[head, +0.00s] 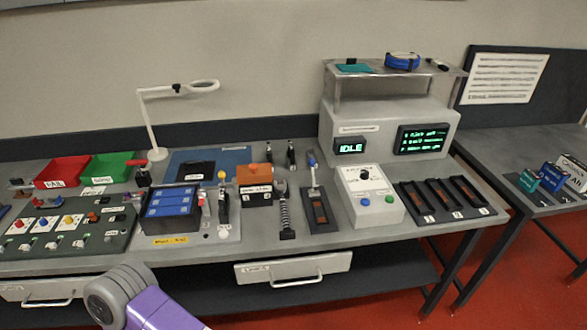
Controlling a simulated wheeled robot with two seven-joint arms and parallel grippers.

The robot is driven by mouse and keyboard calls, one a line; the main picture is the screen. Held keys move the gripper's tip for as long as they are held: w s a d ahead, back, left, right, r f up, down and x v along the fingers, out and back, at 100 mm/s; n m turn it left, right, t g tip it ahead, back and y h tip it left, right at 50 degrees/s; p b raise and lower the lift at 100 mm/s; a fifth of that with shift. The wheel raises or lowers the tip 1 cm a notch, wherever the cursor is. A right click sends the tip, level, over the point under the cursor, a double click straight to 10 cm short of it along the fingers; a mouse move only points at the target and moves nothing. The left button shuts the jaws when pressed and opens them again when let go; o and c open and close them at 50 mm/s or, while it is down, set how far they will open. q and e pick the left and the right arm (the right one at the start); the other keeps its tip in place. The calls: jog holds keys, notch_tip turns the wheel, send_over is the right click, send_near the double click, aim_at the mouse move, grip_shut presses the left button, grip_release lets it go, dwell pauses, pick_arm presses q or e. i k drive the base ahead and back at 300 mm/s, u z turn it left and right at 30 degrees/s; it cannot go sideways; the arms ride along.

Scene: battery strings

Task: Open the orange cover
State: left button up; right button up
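The orange cover (254,175) is a small orange block shape near the middle of the workbench. It sits on top of a dark base (257,198) with a white label on its front. It appears lowered onto the base, and what lies under it is hidden. Neither of my grippers shows in the head view. Only a purple and grey link of my arm enters at the bottom left, well in front of the cover.
A blue battery pack (172,203) stands left of the cover. A spring-like tool (285,213) and a dark lever fixture (318,212) stand to its right. A white control box (370,196) is further right. A closed drawer (292,269) is below the bench top.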

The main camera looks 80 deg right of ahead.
aim_at(245, 175)
jog(key=z, duration=2.3)
jog(key=k, duration=0.45)
jog(key=z, duration=0.2)
jog(key=i, duration=0.5)
jog(key=z, duration=1.15)
jog(key=i, duration=0.25)
jog(key=u, duration=0.4)
